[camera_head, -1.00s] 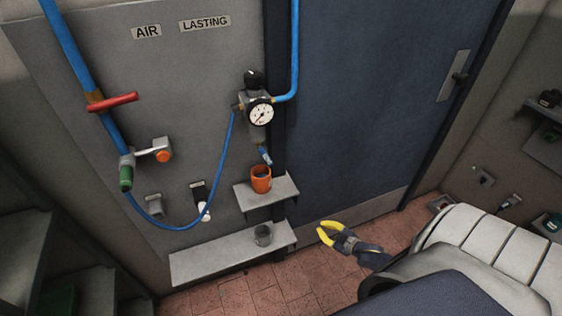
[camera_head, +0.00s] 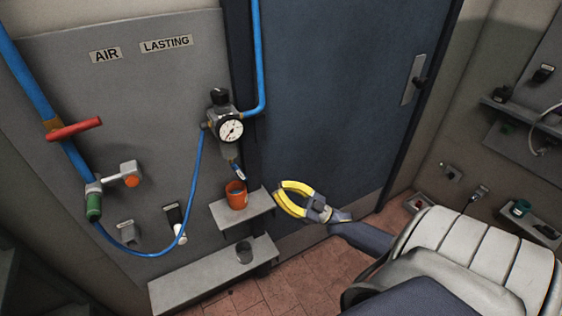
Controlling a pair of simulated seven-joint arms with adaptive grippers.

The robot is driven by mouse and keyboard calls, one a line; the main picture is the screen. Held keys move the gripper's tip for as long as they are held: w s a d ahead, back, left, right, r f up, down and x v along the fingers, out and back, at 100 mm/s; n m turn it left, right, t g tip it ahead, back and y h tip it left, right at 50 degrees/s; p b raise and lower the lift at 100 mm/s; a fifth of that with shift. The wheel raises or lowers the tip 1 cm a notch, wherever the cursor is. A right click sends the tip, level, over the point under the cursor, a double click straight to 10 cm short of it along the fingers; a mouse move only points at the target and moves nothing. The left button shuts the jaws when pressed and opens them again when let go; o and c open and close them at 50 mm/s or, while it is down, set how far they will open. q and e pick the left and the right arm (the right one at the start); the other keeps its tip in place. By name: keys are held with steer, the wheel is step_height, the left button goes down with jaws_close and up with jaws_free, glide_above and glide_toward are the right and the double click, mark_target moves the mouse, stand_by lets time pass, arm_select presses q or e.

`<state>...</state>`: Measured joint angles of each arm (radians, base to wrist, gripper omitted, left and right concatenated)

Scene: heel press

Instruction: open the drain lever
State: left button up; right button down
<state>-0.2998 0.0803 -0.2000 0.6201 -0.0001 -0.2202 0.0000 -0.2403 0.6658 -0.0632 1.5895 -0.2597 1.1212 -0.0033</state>
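A filter-regulator with a round white gauge (camera_head: 230,128) is fixed at the right edge of the grey panel. My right gripper (camera_head: 279,190), with yellow fingers, is to the right of the cup and lever, apart from both. Its fingers are spread with a gap between them, and it holds nothing. My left gripper is not in view.
The orange cup stands on a small upper shelf (camera_head: 258,207); a grey cup (camera_head: 244,252) stands on the lower shelf (camera_head: 180,285). A red handle (camera_head: 75,129) and an orange-ended lever (camera_head: 131,180) are at the left. A blue hose loops below. A dark blue door (camera_head: 340,90) stands behind my gripper.

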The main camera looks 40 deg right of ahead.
mark_target(239, 173)
steer(key=shift+w+a+r, duration=0.45)
steer(key=shift+w+a, duration=0.35)
steer(key=shift+w, duration=0.65)
steer(key=shift+w+a+r, duration=0.4)
steer(key=shift+w+a, duration=0.45)
steer(key=shift+w, duration=0.55)
steer(key=shift+w+a+r, duration=0.45)
steer(key=shift+w+a, duration=0.35)
steer(key=shift+w, duration=0.65)
steer(key=shift+w+a+f+m+t+h, duration=0.3)
steer(key=shift+w+a+m+t, duration=0.05)
steer(key=shift+m+t, duration=0.4)
steer(key=shift+w+a+f+m+t+h, duration=0.15)
steer(key=shift+m+t+h, duration=0.2)
steer(key=shift+m+t, duration=0.3)
steer(key=shift+s+a+m+t+h, duration=0.1)
steer(key=shift+m+t+h, duration=0.3)
steer(key=shift+m, duration=0.3)
steer(key=shift+y, duration=0.25)
